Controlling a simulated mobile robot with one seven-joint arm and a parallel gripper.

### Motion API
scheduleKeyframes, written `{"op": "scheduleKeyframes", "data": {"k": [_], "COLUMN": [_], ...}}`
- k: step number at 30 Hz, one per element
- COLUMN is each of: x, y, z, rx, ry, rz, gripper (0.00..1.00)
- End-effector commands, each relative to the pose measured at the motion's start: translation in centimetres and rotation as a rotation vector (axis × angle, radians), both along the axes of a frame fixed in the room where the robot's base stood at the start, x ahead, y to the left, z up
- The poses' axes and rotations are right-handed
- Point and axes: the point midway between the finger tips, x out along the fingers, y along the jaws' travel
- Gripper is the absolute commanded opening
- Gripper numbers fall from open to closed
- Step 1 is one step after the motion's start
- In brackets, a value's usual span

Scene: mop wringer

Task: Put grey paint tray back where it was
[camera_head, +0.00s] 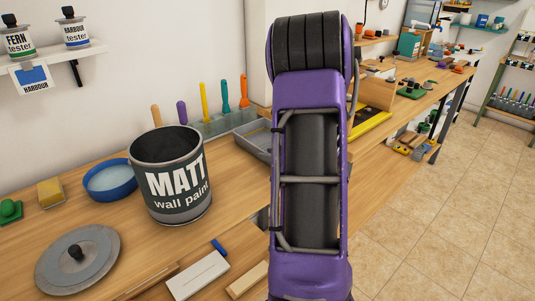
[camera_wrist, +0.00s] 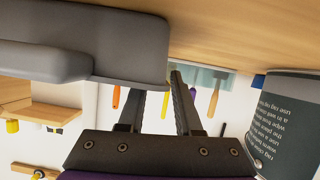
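The grey paint tray (camera_head: 254,138) shows in the head view just left of my purple arm, which hides its right part. It appears level at the bench's back. In the wrist view the tray (camera_wrist: 110,45) fills the upper left, close up, with the bench above it in the picture. My gripper (camera_wrist: 162,92) has two dark fingers set apart, at the tray's end edge. The tray covers the left fingertip; the right finger runs along the tray's right edge. I cannot tell whether they press on it. My gripper is hidden in the head view.
A grey lid (camera_head: 78,260) lies at front left. Upright tools (camera_head: 225,97) stand along the wall. Another workbench (camera_head: 415,85) stands beyond; the floor (camera_head: 450,200) at right is clear.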

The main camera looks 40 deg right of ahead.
Motion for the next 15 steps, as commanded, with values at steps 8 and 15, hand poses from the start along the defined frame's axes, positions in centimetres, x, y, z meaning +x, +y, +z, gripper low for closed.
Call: {"op": "scheduleKeyframes", "data": {"k": [8,15], "x": [-5.6,-9.2], "y": [-0.4,-0.5], "z": [2.4,3.8], "rx": [0.001,0.001], "ry": [0.000,0.001], "rz": [-0.005,-0.003], "gripper": [0.33,0.33]}}
